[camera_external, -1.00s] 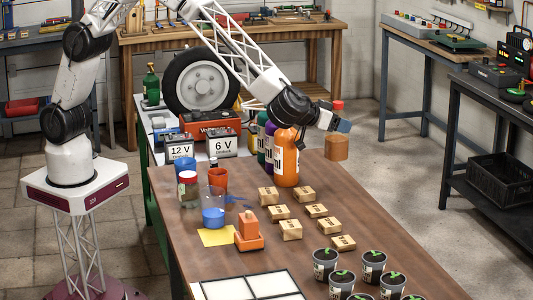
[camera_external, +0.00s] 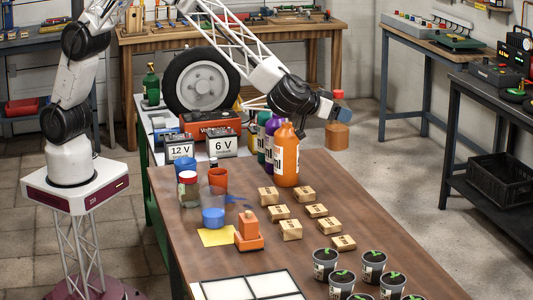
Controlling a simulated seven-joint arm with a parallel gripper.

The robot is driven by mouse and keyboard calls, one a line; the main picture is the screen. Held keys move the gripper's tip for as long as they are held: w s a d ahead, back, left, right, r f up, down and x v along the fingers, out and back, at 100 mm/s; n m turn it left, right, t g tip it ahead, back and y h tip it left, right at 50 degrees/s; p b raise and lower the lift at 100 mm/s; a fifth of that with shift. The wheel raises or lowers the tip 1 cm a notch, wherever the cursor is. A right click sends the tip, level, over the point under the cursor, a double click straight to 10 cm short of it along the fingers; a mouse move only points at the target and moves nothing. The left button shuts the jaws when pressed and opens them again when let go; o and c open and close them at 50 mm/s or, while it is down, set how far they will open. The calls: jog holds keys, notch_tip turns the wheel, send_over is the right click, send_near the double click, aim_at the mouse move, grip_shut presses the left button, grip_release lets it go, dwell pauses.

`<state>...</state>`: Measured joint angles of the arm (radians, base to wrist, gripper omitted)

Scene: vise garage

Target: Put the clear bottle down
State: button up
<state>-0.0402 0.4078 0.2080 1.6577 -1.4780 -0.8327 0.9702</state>
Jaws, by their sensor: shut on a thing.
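A clear bottle with a red cap (camera_external: 337,94) and amber contents (camera_external: 337,135) hangs upright in the air, to the right of the tall bottles. My gripper (camera_external: 341,113) is shut on its middle, between cap and contents. The fingers cover part of the bottle, and their exact grip is too small to see. The bottle shows against the floor past the brown table's (camera_external: 385,225) right edge, so its height and its place over the table are hard to tell.
An orange bottle (camera_external: 286,158) stands left of the held bottle, with purple and green bottles behind. Several small boxes (camera_external: 291,230) and seedling pots (camera_external: 325,264) are nearer. A red-lidded jar (camera_external: 188,190) and cups stand left. Bare tabletop lies right of the orange bottle.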

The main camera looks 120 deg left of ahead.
jog(key=s+d+r+m+t+h, duration=0.1)
jog(key=s+d, duration=0.3)
jog(key=d, duration=1)
jog(key=s+d+r, duration=0.1)
jog(key=s+d, duration=0.3)
jog(key=d, duration=1)
jog(key=s+d+m+t+h, duration=0.1)
jog(key=s+d, duration=0.6)
jog(key=d, duration=0.4)
jog(key=s+d, duration=0.7)
jog(key=d, duration=0.3)
notch_tip(320, 180, down, 10)
jog(key=shift+w+d, duration=0.1)
jog(key=shift+w, duration=0.1)
jog(key=w+d, duration=0.3)
jog(key=w, duration=0.4)
jog(key=w+d+f, duration=0.1)
jog(key=w+d, duration=0.2)
jog(key=w, duration=0.4)
jog(key=shift+w+f, duration=0.25)
jog(key=shift+w, duration=0.05)
jog(key=shift+f, duration=1.75)
jog(key=shift+f, duration=0.1)
